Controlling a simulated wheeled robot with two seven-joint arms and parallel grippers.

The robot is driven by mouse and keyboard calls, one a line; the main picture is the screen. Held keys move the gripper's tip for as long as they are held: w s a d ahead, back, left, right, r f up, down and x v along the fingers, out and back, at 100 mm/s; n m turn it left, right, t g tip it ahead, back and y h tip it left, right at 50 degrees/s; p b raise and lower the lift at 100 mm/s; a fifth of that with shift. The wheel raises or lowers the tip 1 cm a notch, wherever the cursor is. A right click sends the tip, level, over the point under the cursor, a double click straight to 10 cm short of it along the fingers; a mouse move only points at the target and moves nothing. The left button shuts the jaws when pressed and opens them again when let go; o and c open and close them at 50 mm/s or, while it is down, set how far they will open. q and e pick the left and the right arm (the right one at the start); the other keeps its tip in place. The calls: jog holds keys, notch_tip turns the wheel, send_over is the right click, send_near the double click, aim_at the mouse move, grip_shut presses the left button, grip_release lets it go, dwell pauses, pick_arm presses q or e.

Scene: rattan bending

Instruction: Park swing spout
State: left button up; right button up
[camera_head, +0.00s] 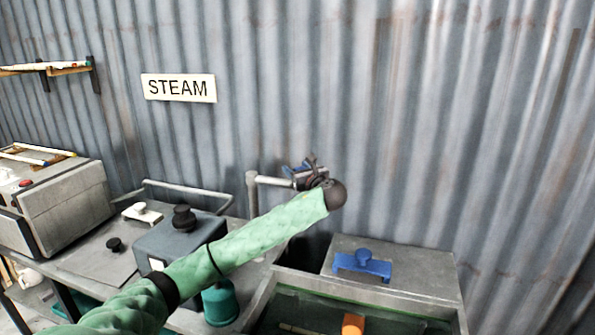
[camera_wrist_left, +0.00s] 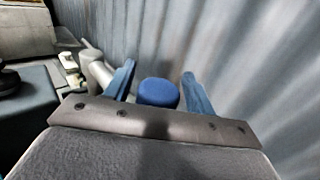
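The swing spout is a grey pipe (camera_head: 272,181) that runs from an upright post (camera_head: 252,192) at the wall towards the right. Its far end is partly hidden by my left wrist. My left gripper (camera_head: 302,172), on the green-sleeved arm, is at this end. In the left wrist view its two blue fingers (camera_wrist_left: 160,85) stand apart on either side of a round blue knob (camera_wrist_left: 158,93), with narrow gaps showing. The grey pipe (camera_wrist_left: 96,72) also shows left of the fingers there. My right gripper is not in view.
A metal tank (camera_head: 262,300) with a lid (camera_head: 420,272) and blue handle (camera_head: 363,263) stands at lower right. A grey box with a black knob (camera_head: 184,217) and a teal canister (camera_head: 220,304) lie near my arm. The corrugated wall (camera_head: 460,130) is close behind.

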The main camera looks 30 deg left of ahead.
pick_arm(q)
jog(key=shift+d+f, duration=0.15)
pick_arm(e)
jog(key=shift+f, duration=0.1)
pick_arm(q)
jog(key=shift+s+d+f, duration=0.1)
jog(key=shift+s+d, duration=0.1)
jog(key=b+v, duration=0.3)
jog(key=v, duration=0.4)
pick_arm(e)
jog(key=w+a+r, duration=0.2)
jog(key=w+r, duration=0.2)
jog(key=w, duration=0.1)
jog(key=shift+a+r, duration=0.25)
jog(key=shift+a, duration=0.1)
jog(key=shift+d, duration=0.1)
